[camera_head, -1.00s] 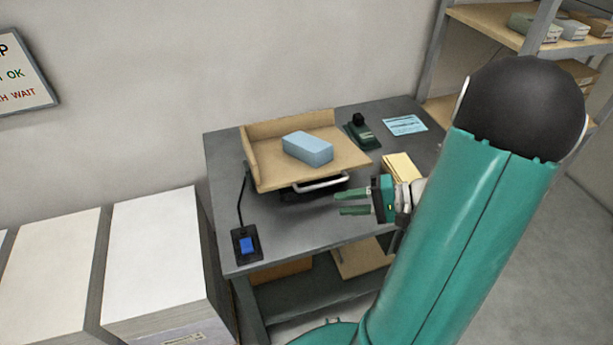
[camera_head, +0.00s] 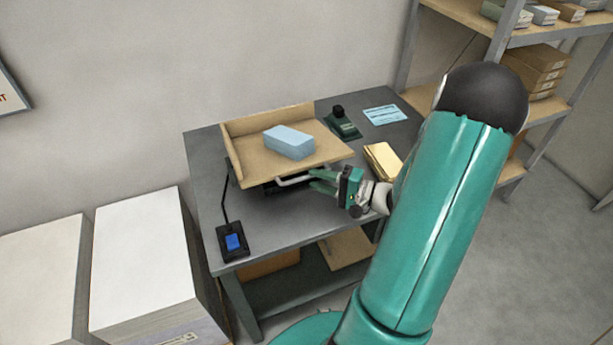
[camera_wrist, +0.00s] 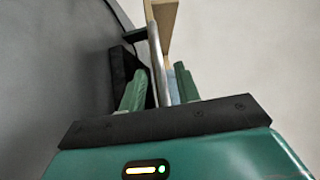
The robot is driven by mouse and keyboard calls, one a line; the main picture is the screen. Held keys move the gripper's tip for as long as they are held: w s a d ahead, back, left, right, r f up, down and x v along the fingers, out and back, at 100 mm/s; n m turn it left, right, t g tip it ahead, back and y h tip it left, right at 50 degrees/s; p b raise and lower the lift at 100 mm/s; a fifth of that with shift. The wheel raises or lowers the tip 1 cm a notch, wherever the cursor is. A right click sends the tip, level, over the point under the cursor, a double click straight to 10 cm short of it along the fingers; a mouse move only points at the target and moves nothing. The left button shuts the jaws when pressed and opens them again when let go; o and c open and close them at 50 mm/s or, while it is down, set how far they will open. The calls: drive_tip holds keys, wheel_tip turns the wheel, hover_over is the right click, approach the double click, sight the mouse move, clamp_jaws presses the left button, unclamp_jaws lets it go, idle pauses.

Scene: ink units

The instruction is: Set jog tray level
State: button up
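The jog tray (camera_head: 251,166) is a wooden tray with raised back and left walls, mounted on a dark base on the grey bench. Its exact tilt is hard to judge. A pale blue block (camera_head: 290,143) lies on it. A light metal bar handle (camera_head: 292,182) runs along its front edge. My gripper (camera_head: 314,181) is at the right end of that handle, in front of the tray. In the wrist view the handle (camera_wrist: 157,60) passes between my green fingers (camera_wrist: 159,80), which stand apart with gaps showing beside the bar.
A black box with a blue button (camera_head: 233,242) sits at the bench's front left, with a cable. A green device (camera_head: 342,123), a blue card (camera_head: 385,114) and a yellowish pad (camera_head: 382,160) lie to the right. White-topped stacks (camera_head: 140,260) stand left of the bench.

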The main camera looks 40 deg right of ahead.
sight(306, 177)
drive_tip(key=shift+x, duration=1.95)
drive_tip(key=shift+c, duration=0.2)
clamp_jaws()
drive_tip(key=shift+s+a+f, duration=0.1)
drive_tip(key=shift+s+f, duration=0.15)
drive_tip(key=shift+f, duration=0.95)
drive_tip(key=shift+s+f, duration=0.25)
drive_tip(key=shift+f, duration=1)
drive_tip(key=shift+o, duration=0.2)
unclamp_jaws()
drive_tip(key=shift+f, duration=0.1)
